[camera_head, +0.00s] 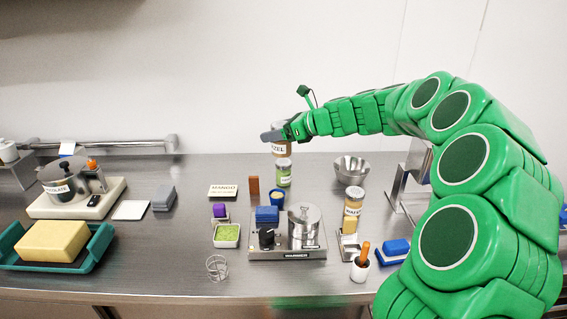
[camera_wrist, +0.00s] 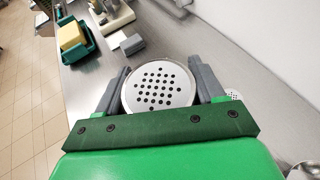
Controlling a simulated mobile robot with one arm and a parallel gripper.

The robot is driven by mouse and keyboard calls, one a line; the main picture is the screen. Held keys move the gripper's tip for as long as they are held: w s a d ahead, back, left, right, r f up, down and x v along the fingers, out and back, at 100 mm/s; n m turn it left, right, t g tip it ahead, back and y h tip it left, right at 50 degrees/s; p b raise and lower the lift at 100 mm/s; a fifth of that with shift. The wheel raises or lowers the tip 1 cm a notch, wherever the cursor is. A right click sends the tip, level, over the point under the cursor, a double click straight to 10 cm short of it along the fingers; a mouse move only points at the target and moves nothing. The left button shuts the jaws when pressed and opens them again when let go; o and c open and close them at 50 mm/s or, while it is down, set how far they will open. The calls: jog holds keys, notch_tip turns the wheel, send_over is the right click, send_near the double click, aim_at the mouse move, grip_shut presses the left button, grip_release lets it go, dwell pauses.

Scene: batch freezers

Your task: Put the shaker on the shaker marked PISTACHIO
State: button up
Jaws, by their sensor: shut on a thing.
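My gripper (camera_head: 278,135) is shut on a shaker (camera_head: 280,149) whose label shows "ZEL", raised above the counter at the back. In the wrist view its round perforated metal lid (camera_wrist: 158,85) sits between the two fingers. A green-filled shaker (camera_head: 284,174) with a white label stands upright on the counter, just below the held one in the head view; its label is too small to read surely. Part of a lower perforated lid (camera_wrist: 232,95) shows beyond the right finger, so the held shaker looks offset from it. Another shaker (camera_head: 353,200), yellowish, stands further right.
A brown block (camera_head: 253,186), a MANGO card (camera_head: 223,191) and a small blue cup (camera_head: 278,199) stand near the green shaker. A metal bowl (camera_head: 351,168) is to its right. A Warmer unit (camera_head: 290,254) with a metal pot stands in front. The wall is close behind.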

jog(key=w+d+f+t, duration=0.1)
jog(key=w+d+f, duration=0.15)
jog(key=w, duration=0.85)
jog(key=shift+m, duration=0.4)
jog(key=shift+w+a+f, duration=0.25)
jog(key=shift+w+f, duration=0.5)
jog(key=shift+f, duration=0.85)
jog(key=shift+w+a+f, duration=0.25)
jog(key=shift+w+f, duration=0.55)
jog(key=shift+f, duration=0.8)
jog(key=shift+w+a+f, duration=0.25)
jog(key=shift+w+f, duration=0.5)
jog(key=shift+f, duration=0.85)
jog(key=o, duration=1.1)
